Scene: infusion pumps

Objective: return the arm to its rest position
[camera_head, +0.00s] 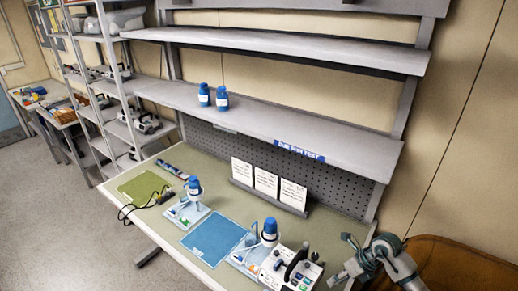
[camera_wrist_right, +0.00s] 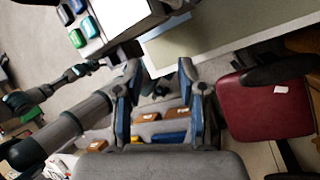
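My right arm comes in at the lower right of the head view. Its gripper (camera_head: 342,277) is by the right end of the workbench (camera_head: 152,217), beside the infusion pump (camera_head: 292,270). In the right wrist view the two fingers of my right gripper (camera_wrist_right: 163,100) stand wide apart with nothing held between them. The floor and some boxes show beyond them. My left gripper does not show in the head view. Dark jointed parts at the left of the wrist view look like my own body; I cannot make out a left gripper there.
A blue mat (camera_head: 213,238), a green mat (camera_head: 143,187) and blue-capped bottles (camera_head: 193,187) (camera_head: 269,232) are on the bench. Two blue bottles (camera_head: 213,96) stand on the shelf above. A red chair (camera_wrist_right: 265,105) is at the right of the wrist view.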

